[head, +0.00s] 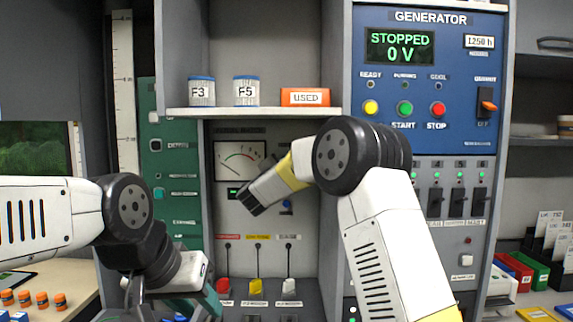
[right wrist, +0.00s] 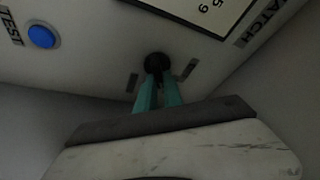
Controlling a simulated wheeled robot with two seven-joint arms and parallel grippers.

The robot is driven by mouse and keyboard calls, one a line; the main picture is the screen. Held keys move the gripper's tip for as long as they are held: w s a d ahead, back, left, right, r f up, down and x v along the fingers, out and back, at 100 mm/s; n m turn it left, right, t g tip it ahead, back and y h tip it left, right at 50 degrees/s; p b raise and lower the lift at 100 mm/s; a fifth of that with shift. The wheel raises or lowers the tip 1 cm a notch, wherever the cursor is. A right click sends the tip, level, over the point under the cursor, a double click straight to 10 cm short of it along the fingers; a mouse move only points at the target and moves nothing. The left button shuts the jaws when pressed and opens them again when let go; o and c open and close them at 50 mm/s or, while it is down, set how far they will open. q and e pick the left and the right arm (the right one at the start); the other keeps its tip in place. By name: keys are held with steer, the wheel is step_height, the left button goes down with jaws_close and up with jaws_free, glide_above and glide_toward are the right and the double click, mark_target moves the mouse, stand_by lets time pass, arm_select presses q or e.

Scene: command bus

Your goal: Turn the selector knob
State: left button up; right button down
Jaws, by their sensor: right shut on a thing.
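The selector knob (right wrist: 157,63) is a small dark round knob on a grey panel in the right wrist view. My right gripper (right wrist: 157,78) has its two teal fingers closed on it from below. In the head view my right wrist covers the knob and the fingers, in front of the panel below a needle meter (head: 240,160). My left gripper (head: 205,300) hangs low at the left of the head view, away from the knob. Its fingers are partly hidden, and their opening is unclear.
A blue button (right wrist: 41,36) marked TEST is left of the knob. Red (head: 222,286), yellow (head: 256,286) and white (head: 289,286) lever handles stand below. A shelf (head: 260,112) with jars overhangs the panel. The blue generator panel (head: 455,60) reads STOPPED, 0 V.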

steer(key=m+g, duration=0.1)
steer(key=m, duration=0.3)
steer(key=m+g, duration=0.2)
steer(key=m, duration=0.2)
steer(key=m+g+y, duration=0.1)
steer(key=m, duration=0.3)
steer(key=shift+f, duration=0.2)
steer(key=shift+g, duration=0.3)
steer(key=c, duration=1.5)
jaws_free()
steer(key=v, duration=0.7)
steer(key=shift+s, duration=0.4)
